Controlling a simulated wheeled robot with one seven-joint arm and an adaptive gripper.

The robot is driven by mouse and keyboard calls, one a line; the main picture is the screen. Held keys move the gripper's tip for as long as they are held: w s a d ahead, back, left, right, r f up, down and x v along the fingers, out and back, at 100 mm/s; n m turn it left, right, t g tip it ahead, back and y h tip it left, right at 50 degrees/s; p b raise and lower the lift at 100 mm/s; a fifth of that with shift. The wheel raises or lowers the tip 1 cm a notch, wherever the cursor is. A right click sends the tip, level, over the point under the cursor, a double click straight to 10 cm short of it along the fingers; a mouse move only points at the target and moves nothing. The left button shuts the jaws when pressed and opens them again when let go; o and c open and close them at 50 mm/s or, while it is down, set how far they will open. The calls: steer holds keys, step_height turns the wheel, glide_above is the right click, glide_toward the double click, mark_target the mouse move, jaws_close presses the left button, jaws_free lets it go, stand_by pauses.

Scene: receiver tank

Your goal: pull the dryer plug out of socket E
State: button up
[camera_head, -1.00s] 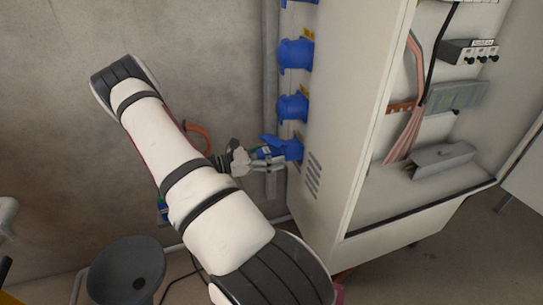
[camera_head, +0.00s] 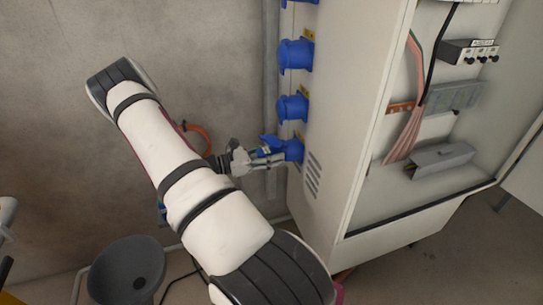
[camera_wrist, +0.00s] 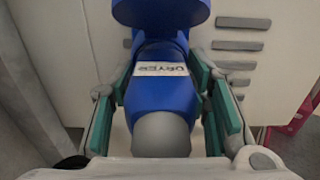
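The dryer plug (camera_wrist: 162,95) is blue with a grey rear end and a white label that reads DRYER upside down in the wrist view. It sits in the blue socket (camera_wrist: 160,12), the lowest blue socket (camera_head: 293,149) visible on the cabinet side in the head view. My gripper (camera_wrist: 164,88) has its green-padded fingers on both sides of the plug, and the pads appear to touch it. In the head view my gripper (camera_head: 268,158) reaches the plug from the left. The socket's letter is not readable.
More blue sockets (camera_head: 293,108) line the cabinet side (camera_head: 340,110) above. A grey vertical pipe (camera_head: 271,90) runs behind them along the wall. The cabinet is open at right, with wires (camera_head: 406,135) inside. A dark round funnel-like thing (camera_head: 125,270) stands at lower left.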

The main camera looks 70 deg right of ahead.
jaws_close()
steer(key=shift+b+v, duration=0.4)
steer(key=shift+v, duration=2.6)
steer(key=shift+o, duration=1.7)
jaws_free()
steer(key=c, duration=0.4)
steer(key=shift+o, duration=0.2)
